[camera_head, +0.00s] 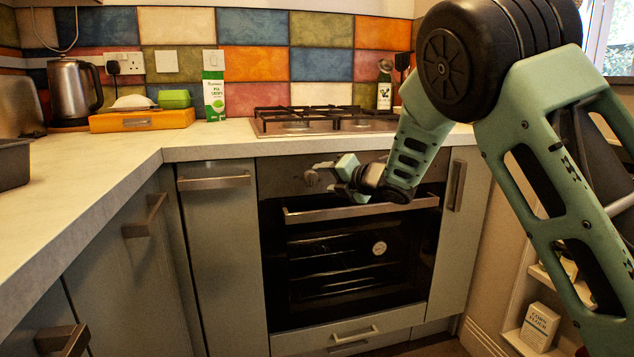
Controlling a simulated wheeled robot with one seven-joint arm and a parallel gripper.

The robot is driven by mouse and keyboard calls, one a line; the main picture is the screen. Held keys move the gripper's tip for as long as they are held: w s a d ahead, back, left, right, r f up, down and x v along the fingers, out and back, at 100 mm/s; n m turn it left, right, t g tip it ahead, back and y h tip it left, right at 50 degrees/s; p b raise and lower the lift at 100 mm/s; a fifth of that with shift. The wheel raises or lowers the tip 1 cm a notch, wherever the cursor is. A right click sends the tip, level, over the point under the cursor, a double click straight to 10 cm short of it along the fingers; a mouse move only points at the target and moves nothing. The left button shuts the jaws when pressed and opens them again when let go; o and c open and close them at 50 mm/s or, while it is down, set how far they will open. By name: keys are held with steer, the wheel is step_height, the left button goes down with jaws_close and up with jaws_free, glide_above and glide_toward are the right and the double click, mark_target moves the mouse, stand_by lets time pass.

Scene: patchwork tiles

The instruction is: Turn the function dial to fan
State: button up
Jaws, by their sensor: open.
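The oven (290,280) is built in under the hob, with a dark control strip along its top. A round metallic dial (311,178) shows at the left part of this strip. Its markings are too small to read, so its setting cannot be told. My gripper (327,177) is open in front of the strip, with its fingertips at the right side of the dial. I cannot tell whether the fingers touch the dial or stand around it. My gripper and wrist hide the middle of the strip and any other dials there.
The oven door handle (300,215) runs just below my gripper. The hob (285,127) with its pan supports is above, at the worktop (200,140). A cupboard handle (457,186) stands right of the oven. The floor-level shelf at right holds a box (540,326).

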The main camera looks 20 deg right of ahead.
mark_target(314, 178)
steer(key=x, duration=0.5)
steer(key=c, duration=1)
